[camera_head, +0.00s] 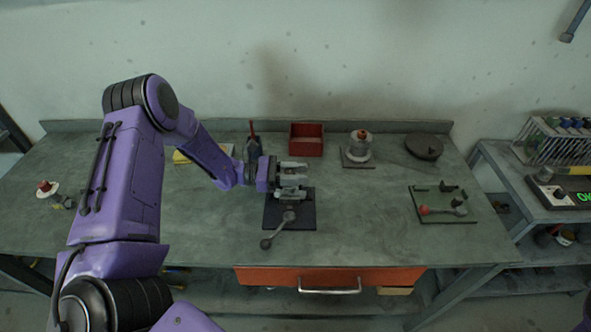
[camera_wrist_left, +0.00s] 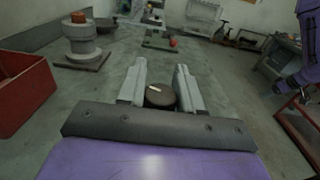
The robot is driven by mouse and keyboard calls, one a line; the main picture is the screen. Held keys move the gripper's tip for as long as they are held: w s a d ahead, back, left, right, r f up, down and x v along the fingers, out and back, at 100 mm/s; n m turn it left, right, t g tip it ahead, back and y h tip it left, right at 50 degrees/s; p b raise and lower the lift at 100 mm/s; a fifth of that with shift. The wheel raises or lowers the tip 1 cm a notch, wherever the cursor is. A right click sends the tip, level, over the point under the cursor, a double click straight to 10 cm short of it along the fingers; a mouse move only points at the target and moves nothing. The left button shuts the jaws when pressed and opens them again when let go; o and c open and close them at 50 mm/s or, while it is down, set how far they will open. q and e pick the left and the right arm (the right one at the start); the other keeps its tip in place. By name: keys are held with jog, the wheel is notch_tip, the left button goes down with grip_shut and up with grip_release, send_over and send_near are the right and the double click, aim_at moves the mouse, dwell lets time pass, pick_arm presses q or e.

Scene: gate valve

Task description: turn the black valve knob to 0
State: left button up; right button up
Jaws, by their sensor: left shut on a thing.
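My left gripper (camera_head: 299,180) reaches in from the left over a dark square base plate (camera_head: 304,217) on the workbench. In the left wrist view, my left gripper (camera_wrist_left: 161,72) has its two grey fingers on either side of a round dark knob (camera_wrist_left: 160,99). It is shut on this knob, which has a pale mark on its top. In the head view the gripper hides the knob. A grey lever with a ball end (camera_head: 267,243) sticks out toward the front of the plate. No scale or number on the valve is readable. My right gripper is not in view.
Behind the gripper stands a red bin (camera_head: 306,140). To the right are a grey flanged part (camera_head: 360,147), a dark round disc (camera_head: 425,147) and a plate with a red-knobbed lever (camera_head: 443,205). The bench between the plates is clear. An orange drawer (camera_head: 330,278) is below.

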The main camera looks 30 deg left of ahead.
pick_arm(q)
jog(key=m+g, duration=0.1)
jog(key=m+g+h+b, duration=0.1)
jog(key=g, duration=0.1)
jog(key=m+g+h+b, duration=0.1)
jog(key=g, duration=0.1)
jog(key=shift+s+d+f, duration=0.1)
jog(key=shift+s+f, duration=0.1)
jog(key=shift+s, duration=0.05)
jog(key=shift+s+r+m+g+h+b, duration=0.1)
jog(key=shift+m+g+h+b, duration=0.15)
jog(key=shift+m+g, duration=0.65)
jog(key=shift+s+r+m+g+h+b, duration=0.2)
jog(key=shift+m+g, duration=0.4)
jog(key=shift+g, duration=0.5)
jog(key=shift+f+g, duration=0.1)
jog(key=shift+g, duration=0.2)
jog(key=o, duration=1)
